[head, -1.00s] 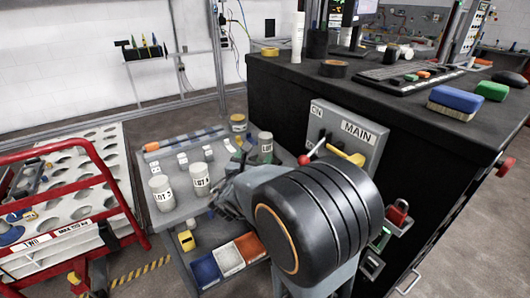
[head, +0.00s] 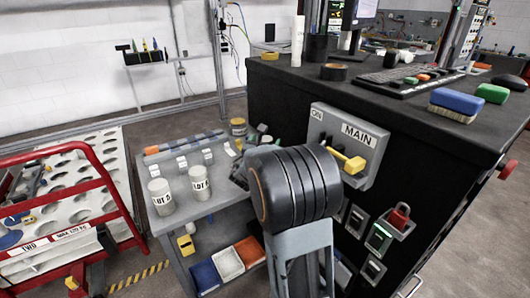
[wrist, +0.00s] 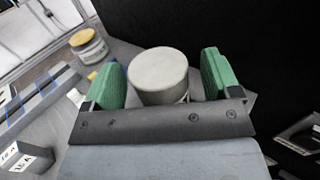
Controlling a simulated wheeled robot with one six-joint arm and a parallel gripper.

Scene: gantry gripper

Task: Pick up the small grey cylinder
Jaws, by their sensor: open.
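The small grey cylinder (wrist: 158,75) stands upright on the grey cart top, seen from above in the wrist view. My gripper (wrist: 161,62) is open, with one green finger pad on each side of the cylinder in that view. A gap shows between the cylinder and the right pad; the left pad is very close to it, and I cannot tell if they touch. The lower part of the cylinder is hidden behind my gripper's dark bar. In the head view my own arm hides most of the gripper and the cylinder.
Two white labelled cans (head: 160,198) (head: 201,185) stand on the cart's front left. A yellow-lidded jar (head: 238,127) is at the back, also in the wrist view (wrist: 88,46). The black cabinet (head: 420,170) with its MAIN switch panel (head: 345,143) rises close on the right.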

